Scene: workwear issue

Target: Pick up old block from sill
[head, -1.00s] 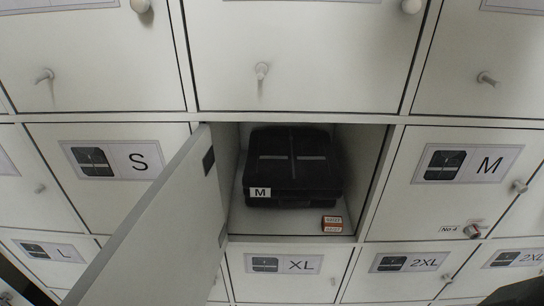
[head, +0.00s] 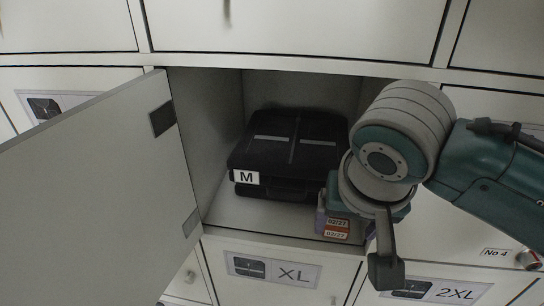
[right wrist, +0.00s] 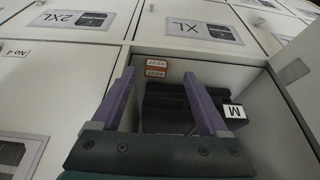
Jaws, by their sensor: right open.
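The old block (head: 337,229) is small, with orange-red and white date labels on its front. It sits on the sill at the front right of the open compartment. It also shows in the right wrist view (right wrist: 156,68). My left gripper is not in view.
A black case (head: 290,150) with an M label lies in the compartment behind the block. The compartment door (head: 100,190) stands open on the left. Closed locker doors surround it, including XL (head: 280,272) below and 2XL (head: 440,290) below right.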

